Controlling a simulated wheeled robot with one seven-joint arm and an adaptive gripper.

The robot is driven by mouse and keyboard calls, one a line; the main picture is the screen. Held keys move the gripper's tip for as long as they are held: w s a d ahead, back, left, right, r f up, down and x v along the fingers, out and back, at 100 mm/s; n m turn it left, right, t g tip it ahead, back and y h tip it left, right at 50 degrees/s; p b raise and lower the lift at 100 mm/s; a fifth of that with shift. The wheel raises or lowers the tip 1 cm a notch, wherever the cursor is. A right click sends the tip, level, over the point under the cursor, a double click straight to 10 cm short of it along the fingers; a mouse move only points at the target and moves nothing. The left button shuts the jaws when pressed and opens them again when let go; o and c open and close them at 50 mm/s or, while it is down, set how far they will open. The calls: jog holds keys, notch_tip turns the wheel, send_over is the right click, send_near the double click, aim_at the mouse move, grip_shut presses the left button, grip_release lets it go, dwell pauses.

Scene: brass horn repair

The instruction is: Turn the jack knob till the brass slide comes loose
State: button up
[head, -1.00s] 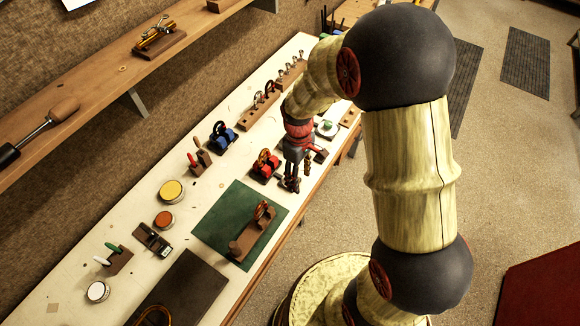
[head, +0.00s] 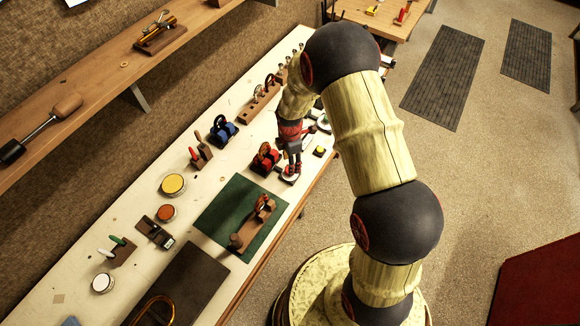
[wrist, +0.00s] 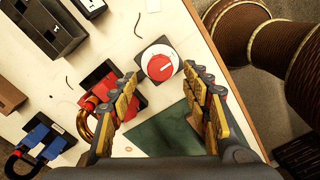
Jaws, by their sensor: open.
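My gripper (head: 291,170) is open and points down over the bench. In the wrist view its two fingertips (wrist: 162,78) stand apart on either side of a round knob (wrist: 160,62). The knob has a red face with a white pointer, a white rim and a dark square base. Its white edge shows under the fingers in the head view (head: 290,179). I cannot tell the fingers' height above it. Beside it is a red jack-like holder (wrist: 101,84) with a brass loop (wrist: 85,122), also in the head view (head: 264,158). The loop looks seated in the holder.
A blue holder (head: 222,132) with a dark loop stands behind the red one. A green mat (head: 219,215) bears a wooden stand (head: 246,232). Tins, handled tools and a wooden rack (head: 258,106) line the bench. The bench's front edge is close to my gripper.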

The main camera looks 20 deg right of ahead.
jog(key=shift+f, duration=1.95)
jog(key=shift+c, duration=0.2)
jog(key=c, duration=1.1)
jog(key=shift+m, duration=0.3)
jog(key=m+b, duration=0.2)
jog(key=m, duration=0.2)
jog(key=shift+m, duration=0.3)
jog(key=m+b, duration=0.2)
jog(key=m, duration=0.3)
jog(key=shift+m, duration=0.3)
jog(key=m+b, duration=0.1)
jog(key=m, duration=0.4)
jog(key=m+b, duration=0.1)
jog(key=m, duration=0.4)
jog(key=shift+m, duration=0.4)
